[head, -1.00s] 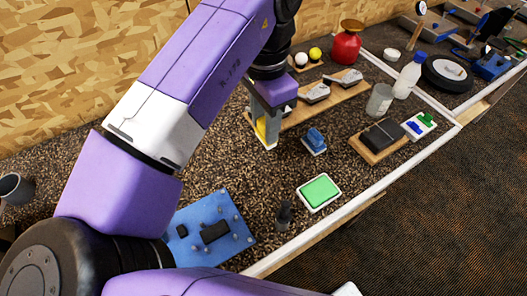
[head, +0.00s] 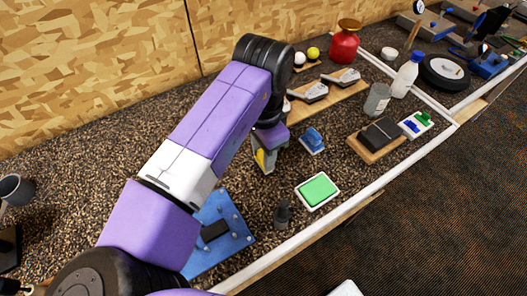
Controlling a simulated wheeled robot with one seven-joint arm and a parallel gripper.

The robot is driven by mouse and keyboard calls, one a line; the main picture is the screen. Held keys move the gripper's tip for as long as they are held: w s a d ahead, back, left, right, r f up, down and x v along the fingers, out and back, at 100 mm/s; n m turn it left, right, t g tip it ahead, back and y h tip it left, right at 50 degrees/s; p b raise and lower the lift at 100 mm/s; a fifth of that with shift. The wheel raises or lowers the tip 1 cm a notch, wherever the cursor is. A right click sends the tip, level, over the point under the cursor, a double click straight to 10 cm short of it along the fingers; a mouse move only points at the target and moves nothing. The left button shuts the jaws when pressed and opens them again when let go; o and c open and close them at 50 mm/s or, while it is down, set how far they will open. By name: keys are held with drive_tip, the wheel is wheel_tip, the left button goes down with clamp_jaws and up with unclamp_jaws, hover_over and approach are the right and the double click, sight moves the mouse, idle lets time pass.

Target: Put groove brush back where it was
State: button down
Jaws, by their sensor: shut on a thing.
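My gripper (head: 266,162) is low over the speckled bench top, left of the blue block-shaped item. It is shut on a small yellow thing (head: 261,158), partly hidden by the fingers. This looks like the groove brush, but its bristles cannot be made out. I cannot tell whether its lower end touches the bench.
The blue item (head: 312,139) on a pale base stands close right of my gripper. A green pad in a white tray (head: 318,191), a dark small bottle (head: 282,214) and a blue pegged board (head: 238,241) lie nearer. A wooden rack (head: 331,99) with club heads is behind.

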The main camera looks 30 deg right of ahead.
drive_tip(key=shift+f, duration=0.15)
drive_tip(key=c, duration=0.9)
unclamp_jaws()
drive_tip(key=shift+c, duration=0.2)
wheel_tip(320, 180, up, 12)
drive_tip(key=b, duration=0.1)
drive_tip(key=shift+r, duration=0.2)
